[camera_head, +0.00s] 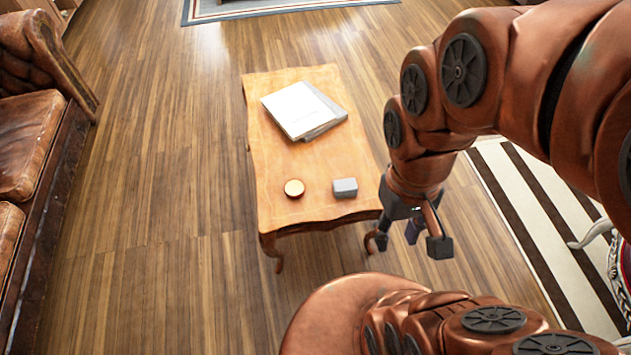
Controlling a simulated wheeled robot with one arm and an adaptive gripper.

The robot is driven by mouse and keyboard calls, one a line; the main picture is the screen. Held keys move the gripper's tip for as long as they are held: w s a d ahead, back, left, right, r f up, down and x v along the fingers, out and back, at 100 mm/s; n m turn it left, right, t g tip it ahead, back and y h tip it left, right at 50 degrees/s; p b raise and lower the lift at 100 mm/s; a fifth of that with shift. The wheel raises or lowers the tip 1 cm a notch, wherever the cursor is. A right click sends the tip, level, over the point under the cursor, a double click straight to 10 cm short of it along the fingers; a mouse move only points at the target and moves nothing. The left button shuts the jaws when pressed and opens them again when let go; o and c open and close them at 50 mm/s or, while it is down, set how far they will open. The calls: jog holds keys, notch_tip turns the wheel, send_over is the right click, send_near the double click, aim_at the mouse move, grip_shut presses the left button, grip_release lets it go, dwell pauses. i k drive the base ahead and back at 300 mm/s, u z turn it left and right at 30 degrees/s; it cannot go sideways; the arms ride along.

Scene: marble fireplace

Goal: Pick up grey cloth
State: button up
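A small grey block-shaped object (345,188), which looks like the folded grey cloth, lies on the wooden table (300,165) near its front right corner. My gripper (408,243) is to the right of the table's front edge, in front of and to the right of the grey object and apart from it. Its fingers point downward and are spread, with nothing seen between them. One finger is partly hidden behind the others.
A round light-topped item (294,188) sits just left of the grey object. Books or papers (303,109) lie farther back on the table. A brown leather sofa (30,140) stands at the left, and a striped rug (540,220) lies at the right. Wood floor is clear left of the table.

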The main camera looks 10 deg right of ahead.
aim_at(346, 187)
jog(key=u, duration=3.45)
jog(key=k, duration=1.45)
jog(key=z, duration=1)
